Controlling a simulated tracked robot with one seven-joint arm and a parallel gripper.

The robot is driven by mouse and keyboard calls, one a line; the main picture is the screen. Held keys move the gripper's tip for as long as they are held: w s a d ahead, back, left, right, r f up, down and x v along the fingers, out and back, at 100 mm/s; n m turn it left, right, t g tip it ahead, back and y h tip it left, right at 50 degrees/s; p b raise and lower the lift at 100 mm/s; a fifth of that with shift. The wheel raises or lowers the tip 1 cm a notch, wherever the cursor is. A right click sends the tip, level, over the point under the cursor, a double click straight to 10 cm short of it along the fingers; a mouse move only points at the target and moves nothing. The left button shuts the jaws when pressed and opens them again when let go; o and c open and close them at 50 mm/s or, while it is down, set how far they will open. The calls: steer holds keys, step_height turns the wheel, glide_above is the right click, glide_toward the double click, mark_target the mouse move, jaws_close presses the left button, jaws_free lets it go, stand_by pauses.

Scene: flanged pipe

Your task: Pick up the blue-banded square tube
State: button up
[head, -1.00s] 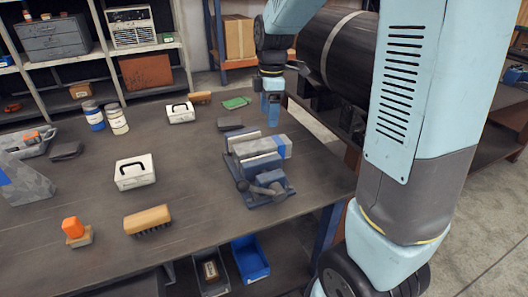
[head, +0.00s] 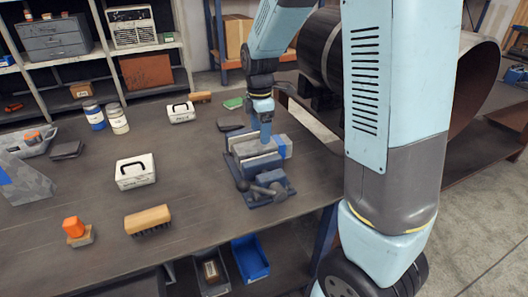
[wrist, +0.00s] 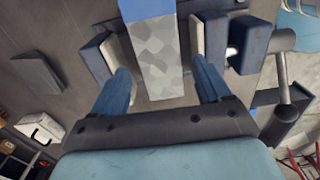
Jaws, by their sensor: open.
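The blue-banded square tube (head: 280,147) is a grey, mottled square bar with a blue band. It lies in a blue bench vise (head: 262,177) on the workbench. In the wrist view the tube (wrist: 157,60) runs up the middle between the vise jaws (wrist: 93,58), with its blue band at the top edge. My gripper (head: 266,140) is above the tube in the head view. In the wrist view my gripper (wrist: 163,88) is open, with one blue finger on each side of the tube. I cannot tell whether the fingers touch it.
A white box with a handle (head: 134,172), a brush (head: 148,219) and an orange-topped object (head: 75,230) lie on the bench's left part. A dark block (head: 230,125) and a green item (head: 233,103) lie behind the vise. A large pipe (head: 325,50) stands behind.

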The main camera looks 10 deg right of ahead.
mark_target(263, 151)
steer(key=shift+w+d+f, duration=0.1)
steer(key=shift+d+f, duration=0.1)
steer(key=shift+f, duration=1.15)
steer(key=shift+w+d+f, duration=0.1)
steer(key=shift+d+f, duration=0.1)
steer(key=shift+f, duration=1.1)
steer(key=shift+c, duration=0.4)
steer(key=c, duration=1.2)
